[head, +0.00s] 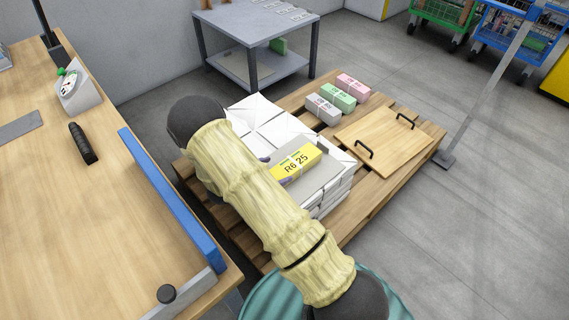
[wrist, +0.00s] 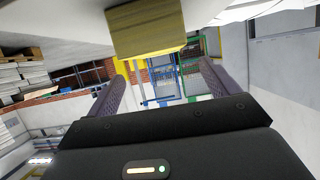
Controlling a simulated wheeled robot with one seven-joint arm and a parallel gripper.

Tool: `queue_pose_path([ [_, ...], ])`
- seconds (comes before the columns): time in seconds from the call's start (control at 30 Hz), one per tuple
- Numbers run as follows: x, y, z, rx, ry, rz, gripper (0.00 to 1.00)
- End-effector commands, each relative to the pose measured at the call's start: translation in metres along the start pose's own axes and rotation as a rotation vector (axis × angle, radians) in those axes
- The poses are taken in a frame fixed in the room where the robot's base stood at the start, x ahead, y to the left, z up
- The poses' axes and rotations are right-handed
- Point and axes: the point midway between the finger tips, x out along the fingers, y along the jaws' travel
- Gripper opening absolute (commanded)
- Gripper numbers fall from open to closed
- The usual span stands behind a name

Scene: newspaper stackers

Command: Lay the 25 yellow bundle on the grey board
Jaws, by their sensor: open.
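The yellow bundle (head: 297,164), marked R6 25 with a white band, lies flat on the grey board (head: 318,183). The board rests on top of stacked white papers on the pallet. My arm crosses in front and covers the near left part of the board and stack. My gripper (wrist: 163,72) shows in the wrist view with its two fingers wide apart and nothing between them. A dull yellow block (wrist: 146,27), apparently the bundle's end, shows at the top of that view, beyond the fingertips. In the head view my gripper is mostly hidden behind the arm.
Grey, green and pink bundles (head: 338,97) stand at the back of the pallet (head: 384,177). A wooden panel with two black handles (head: 379,138) lies on its right. A bench with a blue rail (head: 170,198) is at left, a grey table (head: 245,30) behind.

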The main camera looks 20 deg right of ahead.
Motion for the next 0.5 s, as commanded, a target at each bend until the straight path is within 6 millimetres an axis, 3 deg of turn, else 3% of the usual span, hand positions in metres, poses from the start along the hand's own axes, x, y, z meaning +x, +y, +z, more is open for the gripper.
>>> queue_pose_path([
  [0.2, -0.037, 0.0, -0.002, -0.001, 0.001, -0.001, 0.87],
  [0.5, -0.046, 0.0, 0.0, -0.001, 0.001, 0.001, 0.87],
])
